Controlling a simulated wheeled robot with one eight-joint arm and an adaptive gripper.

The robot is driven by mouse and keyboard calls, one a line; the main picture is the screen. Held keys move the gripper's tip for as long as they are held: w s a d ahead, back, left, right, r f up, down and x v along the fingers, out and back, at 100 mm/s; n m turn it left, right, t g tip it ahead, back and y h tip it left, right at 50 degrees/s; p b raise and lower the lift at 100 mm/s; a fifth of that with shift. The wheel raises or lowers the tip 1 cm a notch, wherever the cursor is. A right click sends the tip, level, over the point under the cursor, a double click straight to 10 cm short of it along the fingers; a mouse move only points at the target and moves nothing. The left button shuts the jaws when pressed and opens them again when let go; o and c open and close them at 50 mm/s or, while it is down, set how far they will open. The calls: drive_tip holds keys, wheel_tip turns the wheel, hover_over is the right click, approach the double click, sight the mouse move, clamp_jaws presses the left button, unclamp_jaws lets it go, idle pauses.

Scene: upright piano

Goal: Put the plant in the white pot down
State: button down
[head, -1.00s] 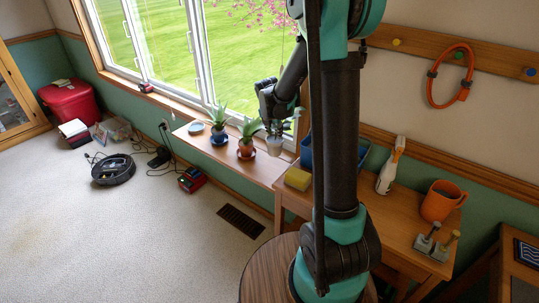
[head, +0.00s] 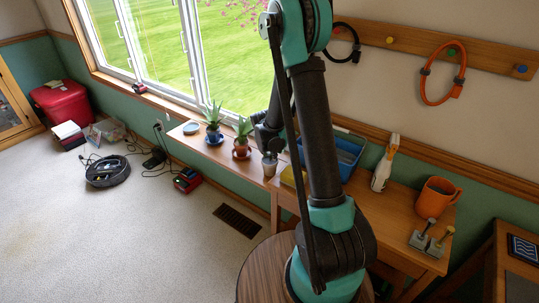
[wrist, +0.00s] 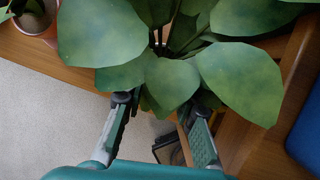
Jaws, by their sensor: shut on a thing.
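The pale pot (head: 269,168) of the white-potted plant is at the right end of the wooden window shelf (head: 222,154) in the head view. My gripper (head: 268,151) is at this pot, partly hidden by my arm. In the wrist view, the plant's broad green leaves (wrist: 235,78) fill the top middle. My gripper (wrist: 160,107) is shut on the plant, one finger on each side below the leaves. The leaves hide the pot and the grip there. I cannot tell whether the pot's base touches the shelf.
A plant in a blue pot (head: 213,137) and one in a terracotta pot (head: 241,151) stand left along the shelf. The desk at right holds a blue bin (head: 348,152), a yellow block (head: 289,178) and an orange mug (head: 435,200).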

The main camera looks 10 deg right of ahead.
drive_tip(key=c, duration=1.2)
unclamp_jaws()
drive_tip(key=v, duration=1.1)
drive_tip(key=shift+s+d+r+m+y, duration=0.3)
drive_tip(key=shift+s+d+m, duration=0.65)
drive_tip(key=shift+s+m, duration=3.65)
drive_tip(key=shift+s+d+r+m+y, duration=0.25)
drive_tip(key=shift+s+d+m, duration=0.7)
drive_tip(key=shift+s+m, duration=3.7)
drive_tip(key=shift+s+d+r+m+y, duration=0.25)
drive_tip(key=shift+s+d+m, duration=0.7)
drive_tip(key=shift+s+m, duration=3.65)
drive_tip(key=shift+w+f+m, duration=0.1)
drive_tip(key=shift+w+m, duration=0.35)
drive_tip(key=shift+w, duration=0.05)
